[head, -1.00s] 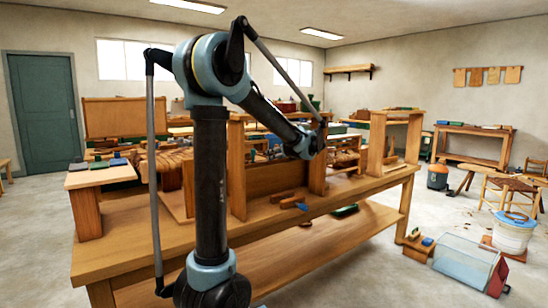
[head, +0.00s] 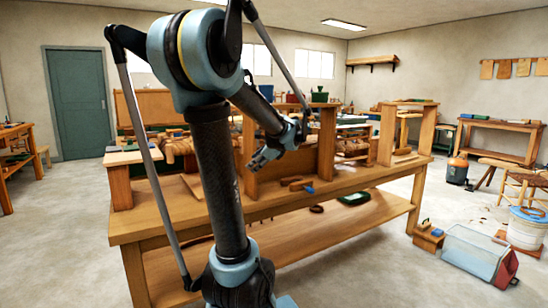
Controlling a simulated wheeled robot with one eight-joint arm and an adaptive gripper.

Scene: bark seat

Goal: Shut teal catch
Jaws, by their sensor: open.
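I cannot make out a teal catch in the head view. My gripper (head: 256,164) hangs at the end of my bent arm, in front of the upright boards on the wooden workbench (head: 340,196). It points down and to the left. Its fingers are small in the picture, are apart and hold nothing that I can see. My own arm hides part of the bench's left half and what stands behind it.
A teal-green door (head: 78,105) is in the back wall. A small blue thing (head: 309,190) lies on the bench beside wooden blocks. A clear bin with a red end (head: 480,255) and a white bucket (head: 527,229) stand on the right floor. Open floor lies between.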

